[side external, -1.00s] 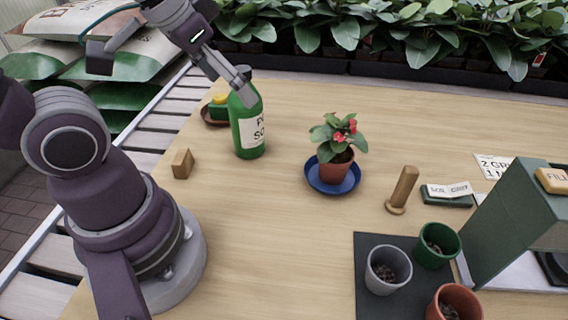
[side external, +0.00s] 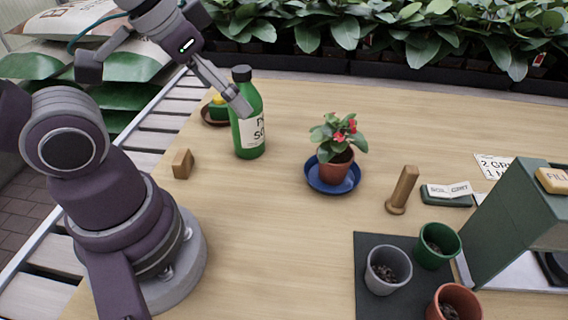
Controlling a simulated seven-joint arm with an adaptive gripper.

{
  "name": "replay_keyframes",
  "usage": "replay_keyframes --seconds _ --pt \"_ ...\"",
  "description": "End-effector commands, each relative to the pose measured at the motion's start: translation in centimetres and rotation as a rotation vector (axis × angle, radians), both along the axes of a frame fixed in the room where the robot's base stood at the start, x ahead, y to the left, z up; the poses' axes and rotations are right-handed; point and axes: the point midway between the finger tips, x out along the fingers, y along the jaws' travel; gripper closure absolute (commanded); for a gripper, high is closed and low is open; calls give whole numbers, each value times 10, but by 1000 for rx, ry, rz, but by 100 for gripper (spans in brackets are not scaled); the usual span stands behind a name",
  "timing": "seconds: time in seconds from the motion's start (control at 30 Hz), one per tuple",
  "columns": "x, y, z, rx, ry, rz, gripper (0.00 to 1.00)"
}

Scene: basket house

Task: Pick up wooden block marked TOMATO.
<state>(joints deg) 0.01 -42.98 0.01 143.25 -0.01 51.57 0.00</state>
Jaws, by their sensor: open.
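A small wooden block (side external: 183,163) stands on the table at the left, near my base; no marking can be read on the faces in view, so I cannot tell if it says TOMATO. My gripper (side external: 243,108) is open and empty. It is raised above the table, up and to the right of the block, and overlaps the green bottle (side external: 250,135) in the picture. I cannot tell whether it touches the bottle.
A potted red-flowered plant (side external: 337,150) sits on a blue saucer (side external: 325,187) mid-table. A wooden tamper (side external: 402,190), label holder (side external: 447,194), pots on a dark mat (side external: 363,252) and a green dispenser (side external: 510,225) with a FILL block (side external: 553,180) are at right. The front middle is clear.

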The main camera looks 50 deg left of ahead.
Motion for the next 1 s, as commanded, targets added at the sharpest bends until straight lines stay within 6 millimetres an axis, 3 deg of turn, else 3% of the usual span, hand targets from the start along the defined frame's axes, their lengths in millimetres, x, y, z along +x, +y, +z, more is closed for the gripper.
replay_keyframes --seconds 0.07,0.17,0.27,0.4,0.53,0.67,0.8,1.0 --pt "0 1 0 -6 4 17 11" --pt "5 20 -8 -87 62 275 11" --pt "8 64 -28 -255 152 840 11" --pt "-11 125 -64 -465 215 1674 11" --pt "-37 157 -90 -569 221 2199 11" --pt "-48 166 -106 -599 218 2398 11" --pt "-49 166 -135 -600 221 2410 11" --pt "-48 164 -160 -600 220 2405 11"
